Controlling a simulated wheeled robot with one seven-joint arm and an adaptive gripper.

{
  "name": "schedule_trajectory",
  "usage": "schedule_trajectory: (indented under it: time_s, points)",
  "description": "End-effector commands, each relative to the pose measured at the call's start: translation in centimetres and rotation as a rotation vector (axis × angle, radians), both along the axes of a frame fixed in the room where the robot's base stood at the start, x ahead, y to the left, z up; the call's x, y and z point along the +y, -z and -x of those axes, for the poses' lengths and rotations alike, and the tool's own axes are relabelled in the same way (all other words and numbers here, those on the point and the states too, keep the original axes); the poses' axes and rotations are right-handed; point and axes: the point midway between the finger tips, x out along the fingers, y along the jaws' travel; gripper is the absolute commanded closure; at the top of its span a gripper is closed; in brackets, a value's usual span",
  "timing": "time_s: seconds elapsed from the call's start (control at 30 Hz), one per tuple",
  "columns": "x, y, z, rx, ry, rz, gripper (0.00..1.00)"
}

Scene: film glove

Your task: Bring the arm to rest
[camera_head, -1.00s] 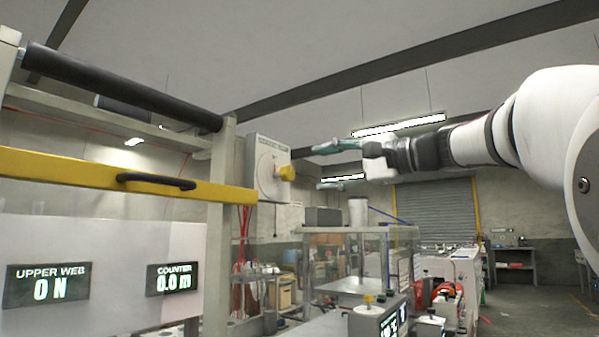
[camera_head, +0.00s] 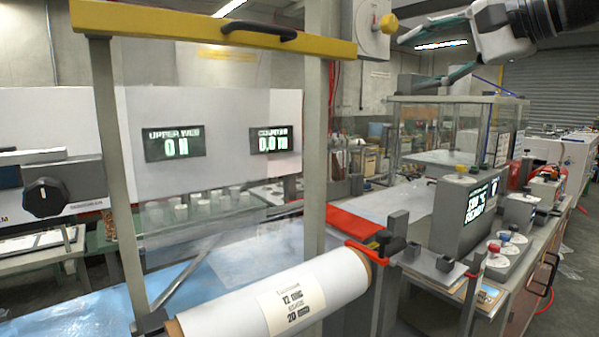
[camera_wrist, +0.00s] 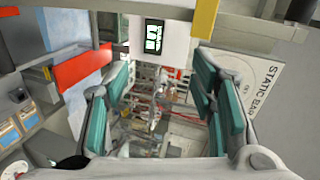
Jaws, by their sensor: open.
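My gripper (camera_head: 412,62) is in the upper right of the head view, raised above the clear-walled enclosure. Its two teal-padded fingers are spread apart and point left. Nothing shows between them. The wrist view also shows my gripper (camera_wrist: 160,80) open, with one finger on each side and an empty gap. Only the end of my arm shows at the top right of the head view; the rest is out of the picture.
A clear-walled enclosure (camera_head: 455,103) stands below my gripper. A yellow bar (camera_head: 215,30) on upright posts is to the left, a white film roll (camera_head: 290,300) at the front. A static bar panel (camera_wrist: 262,85) shows beside the right finger in the wrist view.

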Motion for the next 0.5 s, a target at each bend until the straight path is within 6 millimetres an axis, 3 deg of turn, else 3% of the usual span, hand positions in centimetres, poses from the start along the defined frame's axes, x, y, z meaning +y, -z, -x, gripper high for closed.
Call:
schedule_trajectory:
  time_s: [0.03, 0.2, 0.37, 0.5]
  points:
    - [1.8, 2.4, 1.9, 0.047, -0.022, 0.072, 0.49]
    - [4.8, 11.7, 8.6, 0.191, -0.102, 0.361, 0.49]
    - [5.4, 20.0, 16.0, 0.285, -0.214, 0.662, 0.49]
    - [4.3, 26.2, 22.1, 0.329, -0.329, 0.93, 0.49]
